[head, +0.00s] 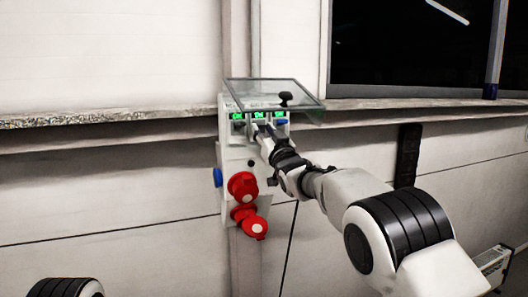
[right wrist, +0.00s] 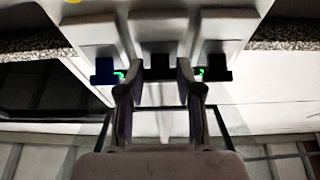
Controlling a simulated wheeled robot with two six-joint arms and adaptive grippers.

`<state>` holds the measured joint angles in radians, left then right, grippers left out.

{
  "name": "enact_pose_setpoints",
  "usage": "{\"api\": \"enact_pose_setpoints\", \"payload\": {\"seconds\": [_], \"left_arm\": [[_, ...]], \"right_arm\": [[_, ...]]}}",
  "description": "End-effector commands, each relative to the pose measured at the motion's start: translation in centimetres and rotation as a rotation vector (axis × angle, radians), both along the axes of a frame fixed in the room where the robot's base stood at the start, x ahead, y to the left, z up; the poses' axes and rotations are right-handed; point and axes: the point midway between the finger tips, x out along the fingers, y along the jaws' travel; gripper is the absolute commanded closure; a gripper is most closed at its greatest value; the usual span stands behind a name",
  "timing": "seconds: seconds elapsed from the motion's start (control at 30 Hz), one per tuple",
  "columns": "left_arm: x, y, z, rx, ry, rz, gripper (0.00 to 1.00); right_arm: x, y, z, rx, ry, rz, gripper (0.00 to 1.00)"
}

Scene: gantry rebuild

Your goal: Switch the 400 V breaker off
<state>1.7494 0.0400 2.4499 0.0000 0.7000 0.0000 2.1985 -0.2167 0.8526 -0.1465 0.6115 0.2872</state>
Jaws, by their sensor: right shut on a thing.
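A pale breaker box (head: 228,155) hangs on the wall. Three breakers sit side by side in its upper part, each with a lit green display above it, seemingly reading ON. My right gripper (head: 258,128) reaches in from below right to the middle breaker. In the right wrist view, its two fingers (right wrist: 160,80) stand on either side of the middle breaker's dark lever (right wrist: 160,66) and are shut on it. A neighbouring lever (right wrist: 105,72) and another (right wrist: 215,68) are clear of the fingers. Voltage labels are not readable. My left gripper is out of view.
A clear lid (head: 255,92) with a black knob (head: 286,98) stands raised above the breakers, close over my right gripper. Red sockets (head: 242,185) and a blue one (head: 217,177) stick out lower on the box. A stone ledge (head: 120,115) runs along the wall.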

Motion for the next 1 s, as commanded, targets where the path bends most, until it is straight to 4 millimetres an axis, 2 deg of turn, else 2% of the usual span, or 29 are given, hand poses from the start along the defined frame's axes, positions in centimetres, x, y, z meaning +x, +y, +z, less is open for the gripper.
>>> {"api": "enact_pose_setpoints", "payload": {"seconds": [0.03, 0.2, 0.5, 0.97, 1.0], "left_arm": [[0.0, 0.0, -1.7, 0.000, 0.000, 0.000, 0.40], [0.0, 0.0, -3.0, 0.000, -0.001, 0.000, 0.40], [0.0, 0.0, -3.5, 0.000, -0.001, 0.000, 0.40], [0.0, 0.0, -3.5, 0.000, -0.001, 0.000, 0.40], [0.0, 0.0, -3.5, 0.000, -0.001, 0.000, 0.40]], "right_arm": [[0.1, 0.0, -1.3, 0.010, -0.028, -0.001, 1.00], [0.2, 0.1, -1.2, 0.044, -0.134, 0.000, 1.00], [0.3, 0.1, -1.2, 0.078, -0.237, 0.000, 1.00], [0.4, 0.1, -1.2, 0.082, -0.252, 0.000, 1.00], [0.4, 0.1, -1.2, 0.082, -0.252, 0.000, 0.51]]}}
